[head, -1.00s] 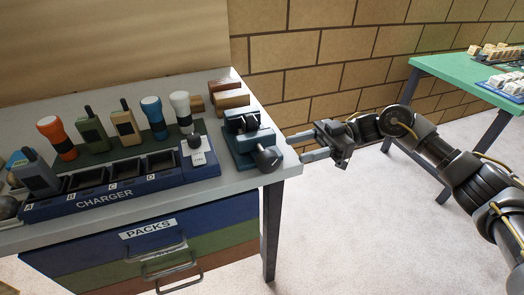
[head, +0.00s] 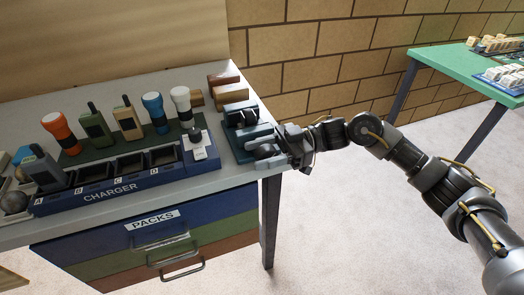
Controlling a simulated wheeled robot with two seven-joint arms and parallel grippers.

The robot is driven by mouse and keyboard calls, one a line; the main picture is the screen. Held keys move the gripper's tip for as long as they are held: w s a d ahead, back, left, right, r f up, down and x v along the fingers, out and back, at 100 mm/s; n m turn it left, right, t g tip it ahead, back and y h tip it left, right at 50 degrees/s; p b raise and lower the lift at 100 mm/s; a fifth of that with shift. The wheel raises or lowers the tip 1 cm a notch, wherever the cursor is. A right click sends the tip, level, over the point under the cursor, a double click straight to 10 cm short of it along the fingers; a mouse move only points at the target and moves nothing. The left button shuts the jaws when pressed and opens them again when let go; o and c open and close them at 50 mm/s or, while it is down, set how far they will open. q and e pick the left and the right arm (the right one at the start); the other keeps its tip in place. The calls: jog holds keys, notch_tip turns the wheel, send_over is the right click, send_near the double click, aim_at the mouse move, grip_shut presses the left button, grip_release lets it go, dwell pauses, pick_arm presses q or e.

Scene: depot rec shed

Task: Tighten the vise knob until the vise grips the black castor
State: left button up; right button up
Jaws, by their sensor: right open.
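The blue vise (head: 247,137) stands at the right end of the grey table. A black piece, which looks like the castor (head: 240,117), sits between its jaws; I cannot tell whether the jaws touch it. The dark vise knob (head: 265,152) is on the vise's near side, partly covered by my gripper. My right gripper (head: 274,153) is open, with its fingers at the knob; I cannot tell whether they touch it. My left gripper is out of view.
Wooden blocks (head: 229,92) lie behind the vise. The blue charger (head: 115,185), with several torches and radios near it, stands to the left. Drawers marked PACKS (head: 153,220) are below the tabletop. A green table (head: 450,62) stands at the far right. The floor between the tables is clear.

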jog(key=c, duration=1)
jog(key=shift+d+g+y+b, duration=0.1)
jog(key=shift+g+y+b, duration=0.25)
jog(key=shift+y, duration=0.55)
jog(key=shift+w+r+y, duration=0.1)
jog(key=shift+y, duration=0.3)
jog(key=o, duration=1)
jog(key=shift+d, duration=0.1)
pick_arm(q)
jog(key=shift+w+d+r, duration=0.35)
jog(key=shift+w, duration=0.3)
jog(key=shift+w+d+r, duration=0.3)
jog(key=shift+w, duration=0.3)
